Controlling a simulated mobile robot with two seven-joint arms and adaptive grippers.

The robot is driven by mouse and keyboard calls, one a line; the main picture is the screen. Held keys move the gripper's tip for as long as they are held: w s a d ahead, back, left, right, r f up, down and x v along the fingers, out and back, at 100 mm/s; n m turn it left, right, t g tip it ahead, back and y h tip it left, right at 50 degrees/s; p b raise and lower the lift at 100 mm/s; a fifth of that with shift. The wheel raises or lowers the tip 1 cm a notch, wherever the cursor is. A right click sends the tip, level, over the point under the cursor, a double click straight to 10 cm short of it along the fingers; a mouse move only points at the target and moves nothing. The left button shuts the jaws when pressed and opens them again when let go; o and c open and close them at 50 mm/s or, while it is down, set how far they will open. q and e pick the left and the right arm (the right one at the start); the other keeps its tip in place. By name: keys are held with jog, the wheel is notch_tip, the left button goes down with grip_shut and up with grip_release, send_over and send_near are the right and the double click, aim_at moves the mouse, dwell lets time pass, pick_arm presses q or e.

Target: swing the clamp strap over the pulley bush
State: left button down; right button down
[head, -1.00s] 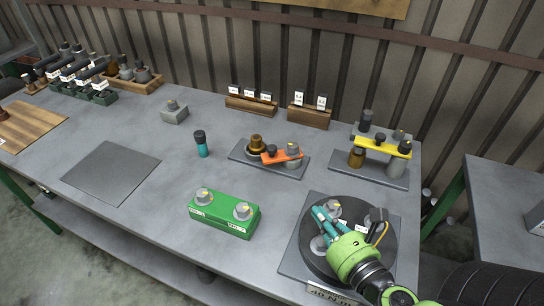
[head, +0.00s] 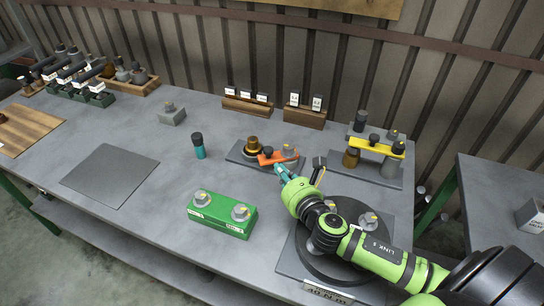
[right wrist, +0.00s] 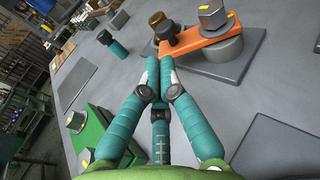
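The orange clamp strap (head: 279,159) lies on a grey plate, joined at its right end to a grey post (head: 289,148). Its left end, with a dark knob (head: 268,151), lies beside the brass pulley bush (head: 252,143), in front and to its right. The strap also shows in the right wrist view (right wrist: 211,52). My right gripper (head: 279,169) is just in front of the strap, its teal fingertips drawn together and empty. In the right wrist view the fingertips (right wrist: 159,60) are close to the strap's near edge; contact is unclear. My left gripper is out of view.
A green block (head: 223,215) with two grey knobs stands at front. A round dark turntable (head: 310,262) lies under my right arm. A teal cylinder (head: 199,147) stands left. A similar fixture with a yellow strap (head: 374,147) stands right. Labelled wooden blocks (head: 247,105) stand behind.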

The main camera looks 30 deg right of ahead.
aim_at(266, 152)
jog(key=w, duration=0.4)
jog(key=shift+w+f+p, duration=0.3)
jog(key=shift+f, duration=0.05)
jog(key=shift+w+f, duration=0.15)
jog(key=shift+w, duration=0.45)
jog(key=shift+w, duration=0.1)
jog(key=shift+w+a+m+h, duration=0.1)
jog(key=shift+w+m+h, duration=0.25)
jog(key=shift+m+h, duration=0.5)
jog(key=shift+w+a+m+g+h+p, duration=0.15)
jog(key=shift+w+m+g+h+p, duration=0.35)
jog(key=shift+h, duration=0.55)
jog(key=w+m+g+h, duration=0.1)
jog(key=m+h, duration=0.1)
jog(key=w+m+h, duration=0.1)
jog(key=h, duration=0.1)
jog(key=shift+w+m+g+b, duration=0.2)
jog(key=shift+m+g+b, duration=0.15)
jog(key=shift+g+b, duration=0.05)
jog(key=shift+w+h, duration=0.3)
jog(key=shift+w, duration=0.15)
